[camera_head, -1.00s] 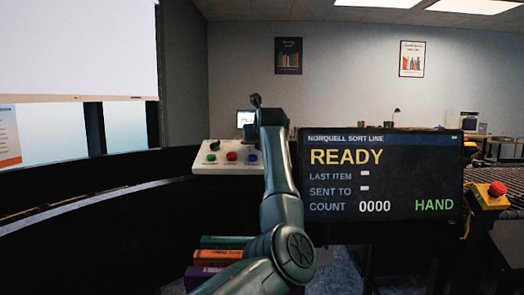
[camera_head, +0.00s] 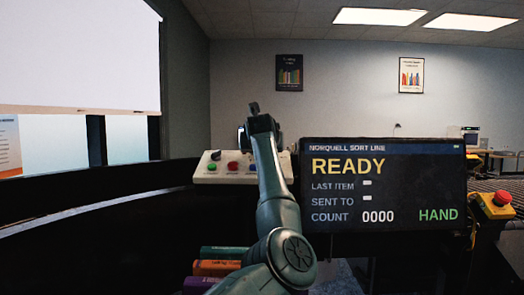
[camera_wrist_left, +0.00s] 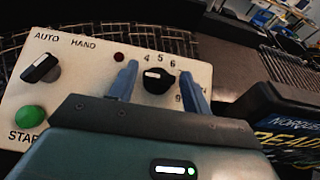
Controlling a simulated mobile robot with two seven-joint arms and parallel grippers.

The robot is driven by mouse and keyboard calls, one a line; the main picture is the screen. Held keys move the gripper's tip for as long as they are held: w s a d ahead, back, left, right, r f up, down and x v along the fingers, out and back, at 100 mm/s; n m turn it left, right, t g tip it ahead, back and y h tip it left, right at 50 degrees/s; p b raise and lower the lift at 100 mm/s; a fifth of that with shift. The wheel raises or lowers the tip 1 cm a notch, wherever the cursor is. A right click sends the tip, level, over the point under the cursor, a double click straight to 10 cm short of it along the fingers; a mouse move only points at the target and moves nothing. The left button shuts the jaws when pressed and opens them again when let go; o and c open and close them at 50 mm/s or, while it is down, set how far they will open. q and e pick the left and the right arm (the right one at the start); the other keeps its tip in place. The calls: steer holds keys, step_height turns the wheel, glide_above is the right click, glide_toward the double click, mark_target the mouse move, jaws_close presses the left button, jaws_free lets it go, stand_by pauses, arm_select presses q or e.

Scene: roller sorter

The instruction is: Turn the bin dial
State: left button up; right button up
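The bin dial (camera_wrist_left: 157,80) is a black knob with a white mark, ringed by printed numbers on a cream control panel (camera_wrist_left: 88,72). In the left wrist view my left gripper (camera_wrist_left: 161,76) is open, one blue finger on each side of the knob. Gaps show between fingers and knob, so it does not look gripped. In the head view the panel (camera_head: 211,180) stands ahead, and my left gripper (camera_head: 254,116) is at its right end, hiding the dial. My right gripper is not in view.
The panel also carries a black AUTO/HAND switch (camera_wrist_left: 40,68) and a green START button (camera_wrist_left: 27,122). A screen (camera_head: 383,188) reading READY and HAND stands close right of my arm. A red stop button (camera_head: 502,197) is farther right. Books (camera_head: 217,268) lie below.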

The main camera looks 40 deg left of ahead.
arm_select(q)
steer(key=shift+o, duration=0.9)
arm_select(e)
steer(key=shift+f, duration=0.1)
arm_select(q)
steer(key=shift+s+d, duration=0.1)
steer(key=b+v, duration=0.3)
steer(key=v, duration=1)
steer(key=shift+b, duration=0.35)
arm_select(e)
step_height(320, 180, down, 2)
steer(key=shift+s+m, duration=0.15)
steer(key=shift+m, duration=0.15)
